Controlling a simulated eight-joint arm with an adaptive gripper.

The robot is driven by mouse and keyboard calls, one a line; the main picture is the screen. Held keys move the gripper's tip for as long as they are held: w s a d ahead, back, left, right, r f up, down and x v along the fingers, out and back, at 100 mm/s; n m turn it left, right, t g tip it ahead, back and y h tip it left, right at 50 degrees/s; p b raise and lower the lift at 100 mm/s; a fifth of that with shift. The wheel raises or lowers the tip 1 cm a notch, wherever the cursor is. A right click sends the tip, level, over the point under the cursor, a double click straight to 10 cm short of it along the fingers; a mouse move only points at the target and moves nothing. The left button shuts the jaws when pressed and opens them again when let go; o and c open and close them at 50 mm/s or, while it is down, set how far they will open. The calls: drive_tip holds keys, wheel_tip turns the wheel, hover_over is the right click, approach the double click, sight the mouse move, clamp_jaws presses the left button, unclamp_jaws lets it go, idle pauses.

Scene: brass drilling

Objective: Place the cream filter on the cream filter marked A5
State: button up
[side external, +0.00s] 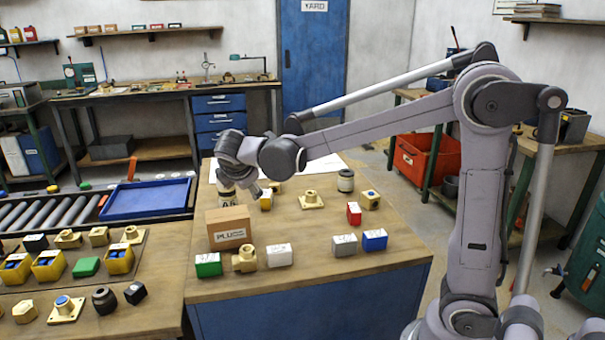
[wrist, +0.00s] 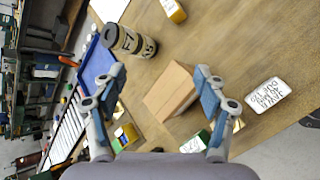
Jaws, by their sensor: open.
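My gripper (wrist: 154,82) is open, with its two fingers wide apart and nothing between the pads. In the side external view my gripper (side external: 236,180) is low over the table, behind the cardboard box. A cream and black banded column (wrist: 130,41) with dark lettering stands beyond the left finger in the wrist view. It looks like two short filters end to end, but I cannot tell for certain, nor read A5. It also shows below my wrist in the side external view (side external: 227,196), partly hidden. Another dark and cream cylinder (side external: 346,181) stands at the table's back.
The cardboard box (side external: 228,228) stands close to the column; it also shows between the fingers in the wrist view (wrist: 172,92). Several coloured blocks and a brass fitting (side external: 244,259) line the front. A red block (side external: 354,213) stands to the right.

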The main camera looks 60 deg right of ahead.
drive_tip(key=s+a+f+m+y, duration=0.2)
drive_tip(key=s+m, duration=0.3)
drive_tip(key=s, duration=0.2)
drive_tip(key=s+a+f+m+y, duration=0.2)
drive_tip(key=s+a+m+y, duration=0.1)
drive_tip(key=s+m, duration=0.2)
drive_tip(key=s+a+f+m+t+y, duration=0.1)
drive_tip(key=s+a+f+m+y, duration=0.1)
drive_tip(key=s+m, duration=0.4)
drive_tip(key=s, duration=0.3)
drive_tip(key=shift+a, duration=0.25)
